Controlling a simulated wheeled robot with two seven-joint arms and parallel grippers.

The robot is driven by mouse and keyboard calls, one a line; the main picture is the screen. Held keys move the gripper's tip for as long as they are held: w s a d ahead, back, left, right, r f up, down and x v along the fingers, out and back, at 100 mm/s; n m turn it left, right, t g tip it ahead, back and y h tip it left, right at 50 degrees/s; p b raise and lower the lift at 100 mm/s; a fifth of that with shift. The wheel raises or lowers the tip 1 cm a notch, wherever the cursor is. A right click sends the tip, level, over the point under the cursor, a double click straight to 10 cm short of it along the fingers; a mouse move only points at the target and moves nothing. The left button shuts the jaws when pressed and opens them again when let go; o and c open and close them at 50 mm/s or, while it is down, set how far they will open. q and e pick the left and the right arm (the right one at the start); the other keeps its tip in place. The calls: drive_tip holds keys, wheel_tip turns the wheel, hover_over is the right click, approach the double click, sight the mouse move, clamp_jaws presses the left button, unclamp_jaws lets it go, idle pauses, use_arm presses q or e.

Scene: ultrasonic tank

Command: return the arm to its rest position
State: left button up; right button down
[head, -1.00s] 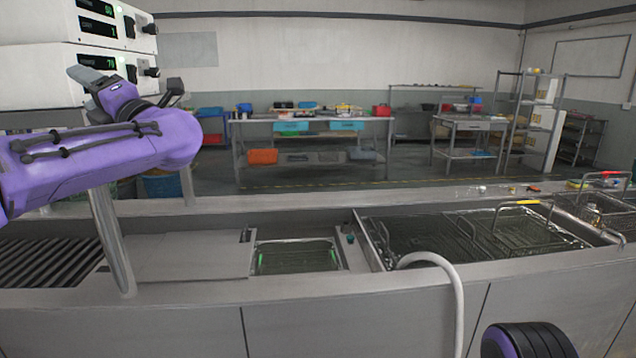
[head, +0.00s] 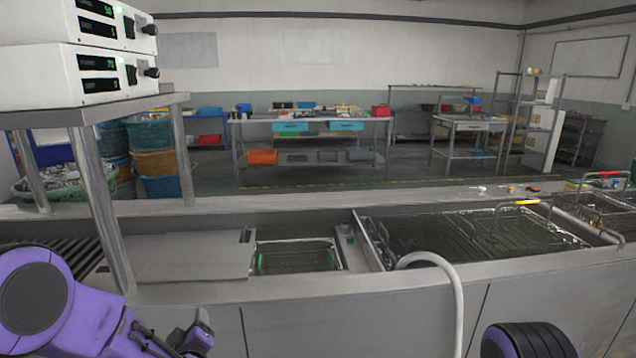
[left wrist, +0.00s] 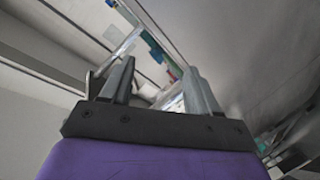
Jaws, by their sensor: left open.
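My left arm is purple and low at the left of the head view. Its left gripper (head: 196,336) is in front of the counter's front panel, below the counter's edge. In the left wrist view the two grey fingers of the left gripper (left wrist: 160,88) stand apart with nothing between them. My right gripper is not in view; only a dark, round purple-edged part of mine shows at the bottom right of the head view.
The steel counter (head: 180,292) runs across the front. It holds a small basin (head: 298,258) and a large tank (head: 372,240) with wire baskets (head: 520,232). A white hose (head: 456,300) hangs over the front. Control boxes (head: 90,60) stand on a shelf at the left.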

use_arm(q)
drive_tip(key=s+f+m+g+h, duration=0.25)
drive_tip(key=s+f+g, duration=0.25)
drive_tip(key=s+f, duration=1)
drive_tip(key=s+f+m+g, duration=0.1)
drive_tip(key=s+f+g, duration=0.2)
drive_tip(key=s, duration=0.8)
drive_tip(key=s+a+f+m+g, duration=0.1)
drive_tip(key=s+f, duration=0.5)
drive_tip(key=s, duration=0.6)
drive_tip(key=shift+a+f+m+g, duration=0.2)
drive_tip(key=shift+f+m+g, duration=0.15)
drive_tip(key=shift+g, duration=0.55)
